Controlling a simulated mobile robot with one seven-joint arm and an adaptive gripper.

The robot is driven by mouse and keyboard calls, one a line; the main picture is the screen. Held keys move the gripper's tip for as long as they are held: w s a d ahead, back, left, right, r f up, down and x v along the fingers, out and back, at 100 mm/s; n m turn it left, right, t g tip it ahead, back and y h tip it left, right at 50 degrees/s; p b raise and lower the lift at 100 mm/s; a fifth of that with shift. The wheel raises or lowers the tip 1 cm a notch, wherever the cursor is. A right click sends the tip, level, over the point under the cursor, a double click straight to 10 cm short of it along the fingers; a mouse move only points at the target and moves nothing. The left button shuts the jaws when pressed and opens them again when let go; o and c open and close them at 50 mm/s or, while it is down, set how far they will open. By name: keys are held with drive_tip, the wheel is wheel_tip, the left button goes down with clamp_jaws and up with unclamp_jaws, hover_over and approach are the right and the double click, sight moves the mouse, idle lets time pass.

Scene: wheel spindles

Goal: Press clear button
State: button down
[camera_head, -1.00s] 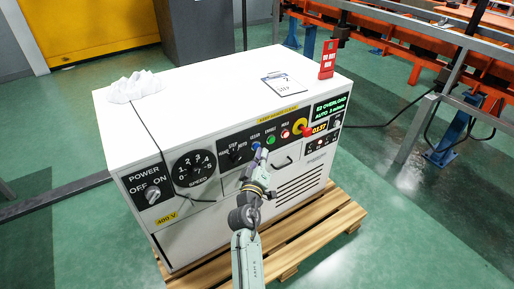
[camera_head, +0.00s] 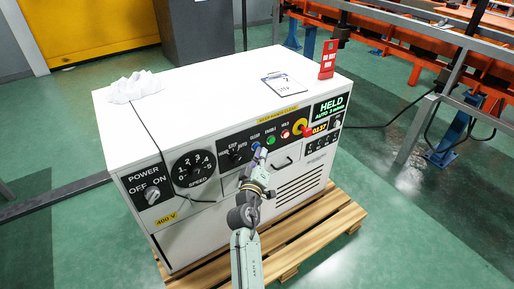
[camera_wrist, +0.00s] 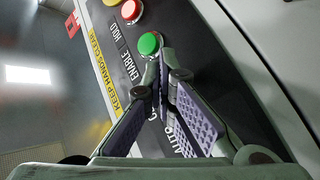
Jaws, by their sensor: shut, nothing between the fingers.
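The blue clear button (camera_head: 256,146), under its CLEAR label, is on the black front panel of the white control cabinet (camera_head: 215,90). My gripper (camera_head: 261,152) is shut and empty, its fingertips at the panel right by this button and partly covering it. I cannot tell whether they touch it. In the wrist view the closed fingers (camera_wrist: 163,62) hide the clear button, and the green enable button (camera_wrist: 149,43) shows just beyond their tips. The display (camera_head: 331,108) reads HELD, AUTO in green.
The red hold button (camera_head: 285,134) and a red stop knob on yellow (camera_head: 301,128) are to the right. A mode selector (camera_head: 234,154), speed dial (camera_head: 194,169) and power switch (camera_head: 152,194) are to the left. A clipboard (camera_head: 282,84) lies on top.

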drive_tip(key=shift+s+d, duration=0.35)
drive_tip(key=shift+s, duration=0.2)
drive_tip(key=s+d, duration=0.1)
drive_tip(key=s, duration=0.1)
drive_tip(key=s+d+p, duration=0.1)
drive_tip(key=s+d, duration=0.1)
drive_tip(key=shift+p, duration=0.3)
idle(0.7)
